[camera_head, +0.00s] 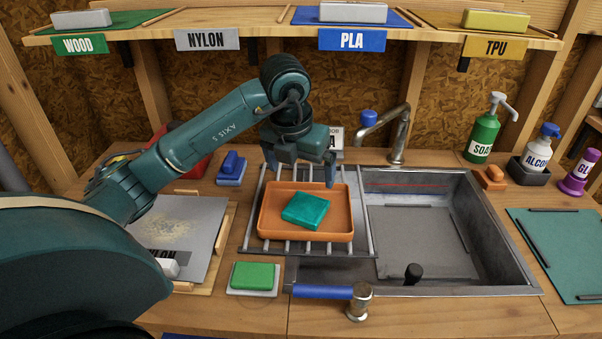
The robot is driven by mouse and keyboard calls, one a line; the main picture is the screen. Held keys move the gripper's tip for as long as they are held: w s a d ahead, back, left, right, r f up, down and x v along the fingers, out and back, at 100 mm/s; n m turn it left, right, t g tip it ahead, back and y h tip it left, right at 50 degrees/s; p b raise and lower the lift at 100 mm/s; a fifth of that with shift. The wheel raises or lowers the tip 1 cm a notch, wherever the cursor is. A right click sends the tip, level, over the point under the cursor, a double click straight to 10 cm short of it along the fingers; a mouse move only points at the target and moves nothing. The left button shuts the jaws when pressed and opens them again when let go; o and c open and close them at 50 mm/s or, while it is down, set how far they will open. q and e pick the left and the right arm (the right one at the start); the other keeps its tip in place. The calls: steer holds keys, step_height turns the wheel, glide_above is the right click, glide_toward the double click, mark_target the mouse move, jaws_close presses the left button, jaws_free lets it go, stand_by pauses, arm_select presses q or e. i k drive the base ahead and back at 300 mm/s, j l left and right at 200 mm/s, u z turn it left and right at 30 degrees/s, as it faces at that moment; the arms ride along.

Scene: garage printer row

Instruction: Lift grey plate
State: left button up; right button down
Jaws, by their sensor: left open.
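A dark grey plate (418,240) with dark strips along its edges lies flat inside the metal sink (460,200). A lighter grey plate (187,222) with tan residue lies on the bench at left, partly hidden by my left arm. My left gripper (300,168) is open and empty, fingers pointing down. It is over the back edge of an orange tray (270,228), left of the sink plate and apart from both plates. The tray sits on a rack at the sink's left and holds a teal block (305,210). My right gripper is not in view.
A faucet (398,135) stands behind the sink. A green sponge (254,275) is at front left. Bottles (482,130) stand at right, near a green mat (560,250). A labelled shelf (290,33) hangs above.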

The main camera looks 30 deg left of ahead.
mark_target(181, 232)
steer(key=k+l, duration=0.2)
steer(key=l, duration=0.2)
steer(key=k+l, duration=0.2)
steer(key=l, duration=0.2)
steer(key=k+l, duration=0.2)
steer(key=l, duration=0.2)
